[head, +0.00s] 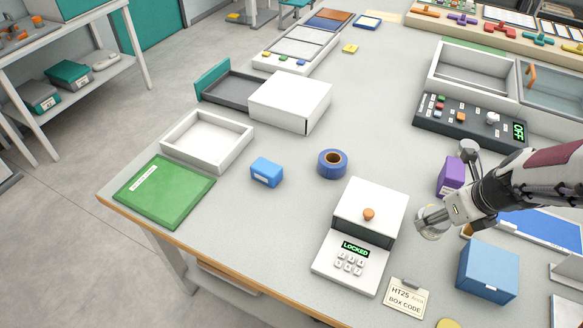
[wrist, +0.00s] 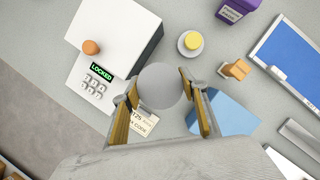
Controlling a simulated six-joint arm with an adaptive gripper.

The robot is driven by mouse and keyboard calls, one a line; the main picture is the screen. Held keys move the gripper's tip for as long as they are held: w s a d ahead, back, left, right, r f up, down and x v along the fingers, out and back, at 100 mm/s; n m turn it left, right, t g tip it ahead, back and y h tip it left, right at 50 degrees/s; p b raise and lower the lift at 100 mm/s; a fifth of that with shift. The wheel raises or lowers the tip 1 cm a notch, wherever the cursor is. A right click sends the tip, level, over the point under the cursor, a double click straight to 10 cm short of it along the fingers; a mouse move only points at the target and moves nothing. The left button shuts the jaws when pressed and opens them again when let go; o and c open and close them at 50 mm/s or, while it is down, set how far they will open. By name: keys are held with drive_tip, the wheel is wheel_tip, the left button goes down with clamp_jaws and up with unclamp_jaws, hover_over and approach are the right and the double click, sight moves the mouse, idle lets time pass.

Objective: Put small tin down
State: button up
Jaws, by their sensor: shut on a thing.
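The small tin (wrist: 160,86) shows in the wrist view as a plain grey round top between the two fingers. My gripper (wrist: 158,84) is shut on it, with one finger on each side. In the head view my gripper (head: 434,217) is at the right, just right of the white locked box (head: 369,209), and partly hides the tin. The tin's underside is hidden, so I cannot tell whether it touches the table.
A blue box (head: 488,271) stands close to my gripper, with a box code card (head: 406,297) in front. A purple box (head: 451,176) and an orange block (wrist: 235,68) stand nearby. A yellow-topped round piece (wrist: 192,41) is beside them. Table left of the tape roll (head: 332,163) is partly clear.

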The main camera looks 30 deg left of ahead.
drive_tip(key=shift+n+y, duration=0.3)
drive_tip(key=shift+n, duration=0.4)
drive_tip(key=w+a, duration=0.2)
drive_tip(key=a, duration=0.1)
drive_tip(key=w+a+r, duration=0.1)
drive_tip(key=a, duration=0.2)
drive_tip(key=w+a, duration=0.2)
drive_tip(key=a, duration=0.2)
drive_tip(key=shift+w+r, duration=0.2)
drive_tip(key=shift+w, duration=0.1)
drive_tip(key=shift+n+g, duration=0.4)
drive_tip(key=shift+n, duration=0.2)
drive_tip(key=a, duration=0.3)
drive_tip(key=w+a, duration=0.1)
drive_tip(key=a, duration=0.3)
drive_tip(key=w+a+r, duration=0.1)
drive_tip(key=a, duration=0.2)
drive_tip(key=shift+w+a, duration=0.25)
drive_tip(key=a+n, duration=0.1)
drive_tip(key=a, duration=1.2)
drive_tip(key=n, duration=0.1)
hover_over(271, 166)
drive_tip(key=d, duration=0.2)
drive_tip(key=shift+s+a+r+g, duration=0.1)
drive_tip(key=shift+s+r+g, duration=0.3)
drive_tip(key=shift+r, duration=0.05)
drive_tip(key=shift+f, duration=2)
drive_tip(key=shift+f, duration=2)
drive_tip(key=shift+f, duration=0.15)
